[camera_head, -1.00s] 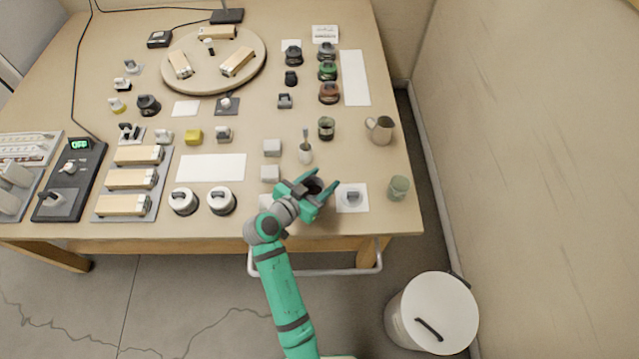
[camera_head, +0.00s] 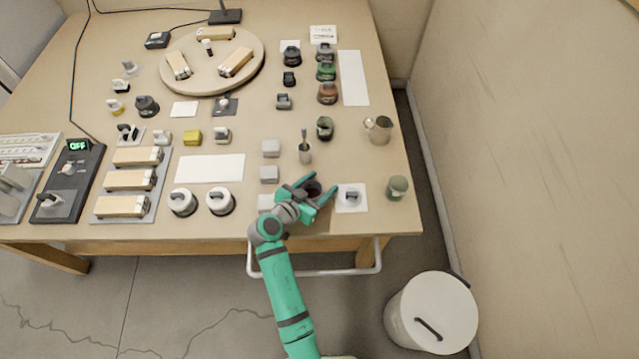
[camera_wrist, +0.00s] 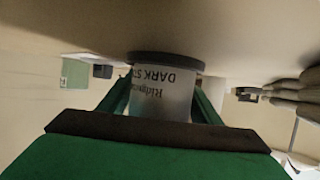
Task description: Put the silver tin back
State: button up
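A pale silver-grey tin with a dark rim and dark lettering (camera_wrist: 163,92) stands between the fingers of my gripper in the wrist view. From the head camera its dark round top (camera_head: 313,187) shows near the table's front edge. My gripper (camera_head: 319,184) is low over the table, with one finger on each side of the tin. The fingers look spread, with some room around the tin in the head view. The wrist view does not clearly show contact. The tin's lower part is hidden from the head camera.
A white pad with a grey knobbed piece (camera_head: 351,197) lies just right of my gripper, with a green-grey cup (camera_head: 397,187) beyond. A small holder with a brush (camera_head: 305,153) and a dark jar (camera_head: 324,128) stand behind.

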jog(key=shift+o, duration=0.6)
jog(key=shift+a+r, duration=0.1)
jog(key=shift+r, duration=0.05)
jog(key=v, duration=1.2)
jog(key=shift+s, duration=0.1)
